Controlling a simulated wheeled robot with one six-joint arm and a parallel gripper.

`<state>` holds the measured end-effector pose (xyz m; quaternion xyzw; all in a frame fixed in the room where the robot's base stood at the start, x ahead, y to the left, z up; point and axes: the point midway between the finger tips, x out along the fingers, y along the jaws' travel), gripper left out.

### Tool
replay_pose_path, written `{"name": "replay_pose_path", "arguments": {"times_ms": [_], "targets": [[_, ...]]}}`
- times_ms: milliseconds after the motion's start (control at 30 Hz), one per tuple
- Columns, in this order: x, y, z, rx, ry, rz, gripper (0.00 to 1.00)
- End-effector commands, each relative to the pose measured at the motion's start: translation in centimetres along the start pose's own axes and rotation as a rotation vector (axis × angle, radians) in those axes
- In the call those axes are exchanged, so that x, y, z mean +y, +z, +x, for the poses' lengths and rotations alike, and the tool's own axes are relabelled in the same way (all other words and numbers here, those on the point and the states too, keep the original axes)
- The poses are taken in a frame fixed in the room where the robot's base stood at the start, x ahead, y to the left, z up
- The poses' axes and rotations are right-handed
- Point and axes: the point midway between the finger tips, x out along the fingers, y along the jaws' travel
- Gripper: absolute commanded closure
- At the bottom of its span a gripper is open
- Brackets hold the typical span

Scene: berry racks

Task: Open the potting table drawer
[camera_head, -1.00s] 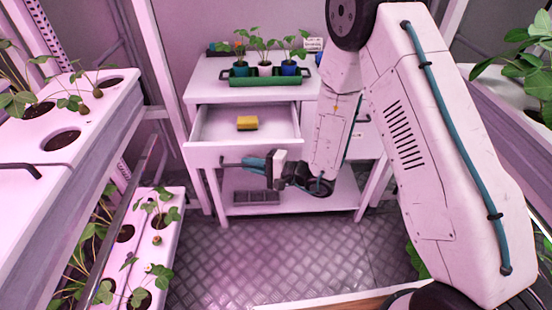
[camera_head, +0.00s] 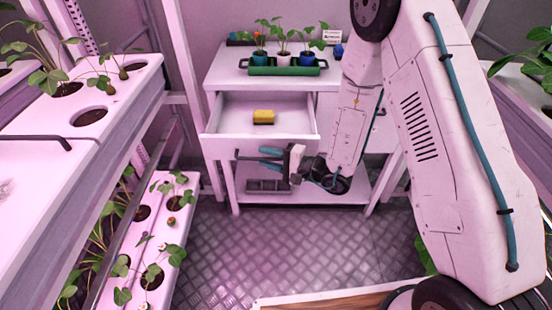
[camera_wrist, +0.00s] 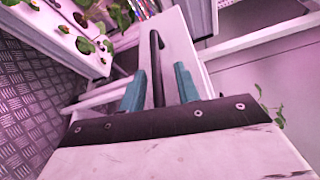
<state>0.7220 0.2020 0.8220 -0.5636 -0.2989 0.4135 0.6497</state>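The potting table (camera_head: 222,68) stands ahead, white, against the back wall. Its left drawer (camera_head: 290,115) is pulled out, with its inside in plain view and a yellow sponge (camera_head: 263,117) lying in it. The dark bar handle (camera_head: 238,154) is on the drawer front. My gripper (camera_head: 262,157) is at this handle, its teal fingers spread. In the wrist view, the handle (camera_wrist: 156,60) lies between the two fingers of my gripper (camera_wrist: 158,76), with a gap on each side. Part of the table's right side is hidden by my arm.
A green tray (camera_head: 288,71) with several potted seedlings stands on the tabletop. A dark tray (camera_head: 268,186) sits on the lower shelf. White planting racks (camera_head: 130,85) line the left side, and another (camera_head: 520,90) stands at right. The metal floor (camera_head: 225,240) before the table is clear.

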Motion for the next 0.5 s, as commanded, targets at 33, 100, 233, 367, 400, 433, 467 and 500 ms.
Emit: {"name": "replay_pose_path", "arguments": {"times_ms": [33, 100, 233, 367, 400, 433, 467, 500], "targets": [[0.0, 0.1, 0.1, -0.003, 0.001, 0.000, 0.67], [0.1, 0.2, 0.1, -0.003, 0.001, 0.001, 0.67], [0.1, 0.1, -0.8, -0.001, 0.002, 0.001, 0.67], [0.1, 0.0, -3.0, 0.005, 0.000, 0.003, 0.67], [0.1, 0.0, -3.8, 0.005, 0.000, 0.002, 0.67], [0.1, 0.0, -4.3, 0.006, 0.000, 0.003, 0.67], [0.1, 0.0, -4.8, 0.006, 0.000, 0.003, 0.67], [0.1, 0.0, -5.5, 0.005, 0.000, 0.003, 0.67]]}}
